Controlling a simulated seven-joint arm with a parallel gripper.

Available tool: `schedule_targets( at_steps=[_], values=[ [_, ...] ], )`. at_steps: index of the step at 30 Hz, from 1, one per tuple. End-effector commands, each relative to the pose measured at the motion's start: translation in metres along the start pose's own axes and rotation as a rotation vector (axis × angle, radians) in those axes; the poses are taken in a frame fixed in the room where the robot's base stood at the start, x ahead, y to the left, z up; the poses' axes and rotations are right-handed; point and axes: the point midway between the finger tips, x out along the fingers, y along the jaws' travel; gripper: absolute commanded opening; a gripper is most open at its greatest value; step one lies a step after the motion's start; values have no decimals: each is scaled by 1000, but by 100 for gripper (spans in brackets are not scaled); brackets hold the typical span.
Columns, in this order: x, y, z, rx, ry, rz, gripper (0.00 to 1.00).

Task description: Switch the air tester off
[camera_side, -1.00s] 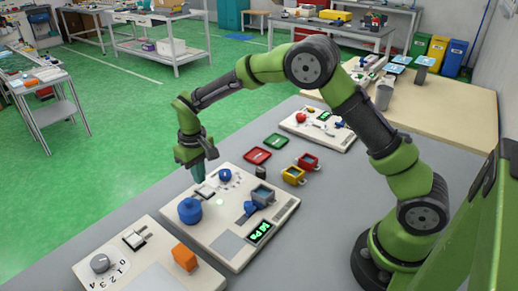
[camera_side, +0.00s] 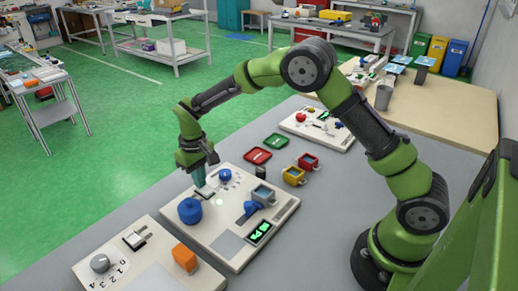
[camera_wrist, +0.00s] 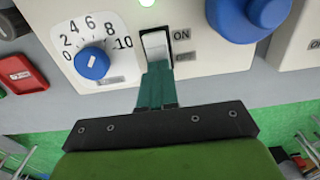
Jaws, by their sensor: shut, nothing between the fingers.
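The air tester (camera_side: 232,246) is a pale panel on the grey bench, with a lit green display (camera_side: 259,232) too small to read surely. Its white rocker switch (camera_wrist: 155,45) has ON printed beside its upper end and OFF beside its lower end. A green lamp (camera_wrist: 147,2) glows above the switch. My gripper (camera_wrist: 157,68) is shut and empty, its teal fingertips at the switch's lower end on the OFF side. I cannot tell if they touch. In the side view my gripper (camera_side: 199,184) points down over the panel, partly hiding the switch.
A blue dial (camera_wrist: 92,63) marked 0 to 10 is left of the switch, and a large blue knob (camera_wrist: 250,15) is right. Another panel with an orange block (camera_side: 185,258) lies in front. Red and yellow cups (camera_side: 294,175) stand behind.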

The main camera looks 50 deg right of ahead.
Motion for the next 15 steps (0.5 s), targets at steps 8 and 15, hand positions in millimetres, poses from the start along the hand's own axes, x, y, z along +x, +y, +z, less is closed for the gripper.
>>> schedule_targets(
  at_steps=[8, 15],
  values=[
    [5, 0, 1, 1, -2, 0, 0],
    [-7, 0, 0, 0, 0, 0, 0]
  ],
)
